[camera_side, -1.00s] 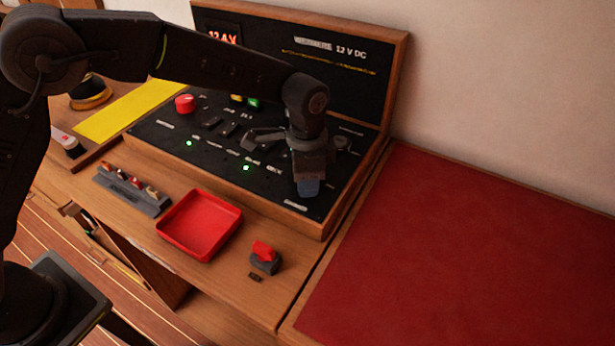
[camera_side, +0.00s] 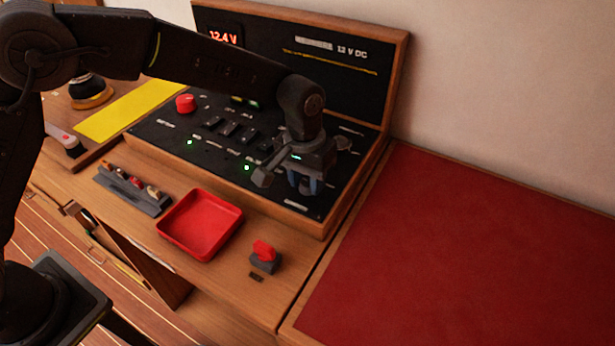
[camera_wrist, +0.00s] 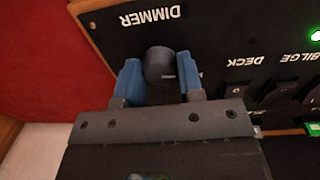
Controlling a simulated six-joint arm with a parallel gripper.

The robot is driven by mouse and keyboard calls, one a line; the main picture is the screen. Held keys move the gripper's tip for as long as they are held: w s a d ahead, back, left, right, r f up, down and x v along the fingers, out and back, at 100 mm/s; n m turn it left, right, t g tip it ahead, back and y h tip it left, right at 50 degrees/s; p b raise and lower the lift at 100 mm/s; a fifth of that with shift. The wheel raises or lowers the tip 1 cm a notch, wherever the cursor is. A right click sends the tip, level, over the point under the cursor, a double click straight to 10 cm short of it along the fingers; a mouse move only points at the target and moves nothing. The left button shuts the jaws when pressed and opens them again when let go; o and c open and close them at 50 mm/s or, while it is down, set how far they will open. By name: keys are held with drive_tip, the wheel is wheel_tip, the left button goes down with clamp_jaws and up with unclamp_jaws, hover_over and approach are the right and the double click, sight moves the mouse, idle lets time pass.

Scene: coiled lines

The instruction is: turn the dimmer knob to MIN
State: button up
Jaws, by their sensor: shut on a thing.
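The dimmer knob (camera_wrist: 159,64) is a round black knob below the upside-down DIMMER label (camera_wrist: 151,16) in the wrist view. No MIN mark can be read in either view.
The black panel (camera_side: 222,152) carries switches, green lights and a red knob (camera_side: 185,104). DECK and BILGE switches (camera_wrist: 235,90) lie beside the dimmer. A red tray (camera_side: 201,224) and a red-topped switch (camera_side: 264,254) stand in front. A red mat (camera_side: 470,250) lies clear at right.

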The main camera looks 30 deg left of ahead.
sight(303, 182)
drive_tip(key=n, duration=0.4)
drive_tip(key=shift+n, duration=2.2)
drive_tip(key=o, duration=0.9)
drive_tip(key=r, duration=1.4)
drive_tip(key=shift+s+a, duration=0.3)
